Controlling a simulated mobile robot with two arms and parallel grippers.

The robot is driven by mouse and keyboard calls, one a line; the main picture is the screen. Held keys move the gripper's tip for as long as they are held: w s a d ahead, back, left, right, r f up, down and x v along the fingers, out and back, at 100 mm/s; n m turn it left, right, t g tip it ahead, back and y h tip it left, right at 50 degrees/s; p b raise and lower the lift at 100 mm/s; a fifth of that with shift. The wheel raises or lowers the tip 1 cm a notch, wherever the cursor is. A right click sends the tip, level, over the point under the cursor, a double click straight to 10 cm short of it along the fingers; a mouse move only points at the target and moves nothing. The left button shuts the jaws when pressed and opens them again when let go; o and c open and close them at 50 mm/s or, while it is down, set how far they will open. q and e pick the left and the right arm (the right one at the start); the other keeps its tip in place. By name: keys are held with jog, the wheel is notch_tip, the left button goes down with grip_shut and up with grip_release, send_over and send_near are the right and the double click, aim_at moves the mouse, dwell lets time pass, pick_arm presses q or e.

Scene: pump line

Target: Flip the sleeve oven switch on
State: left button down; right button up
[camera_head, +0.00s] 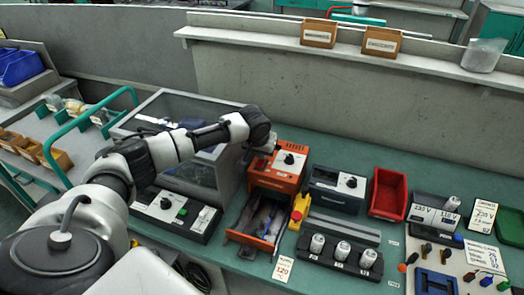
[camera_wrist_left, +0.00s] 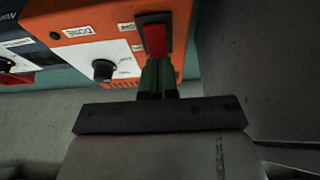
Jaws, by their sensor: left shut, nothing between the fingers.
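The orange box (camera_head: 275,180), which I take to be the sleeve oven, stands on the green bench and has a black knob on a white panel. In the left wrist view its orange face (camera_wrist_left: 90,30) carries the knob (camera_wrist_left: 104,69) and a red rocker switch (camera_wrist_left: 155,40) in a dark frame. My left gripper (camera_head: 270,150) is at the box's upper left. In the wrist view its shut, empty fingers (camera_wrist_left: 157,78) are right at the switch's near end; I cannot tell whether they touch it. The switch is hidden in the head view. My right gripper is out of view.
A dark box (camera_head: 337,188) with a knob stands to the right, then a red bin (camera_head: 387,193). An orange tray (camera_head: 245,238) with tools lies in front of the oven. A glass-sided cabinet (camera_head: 190,175) stands close on the left, under my arm.

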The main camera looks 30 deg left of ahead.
pick_arm(q)
jog(key=shift+f, duration=0.25)
jog(key=shift+w+r+p, duration=0.1)
jog(key=shift+p, duration=0.2)
jog(key=shift+g+p, duration=0.6)
jog(key=shift+p, duration=0.35)
jog(key=shift+w+f+b, duration=0.1)
jog(key=shift+f+b, duration=0.35)
jog(key=shift+f, duration=0.05)
jog(key=shift+s+d+p, duration=0.15)
jog(key=shift+s+p, duration=0.25)
jog(key=shift+p, duration=0.4)
jog(key=shift+s+r+p, duration=0.1)
jog(key=shift+s+p, duration=0.3)
jog(key=shift+p, duration=0.15)
jog(key=shift+r, duration=0.1)
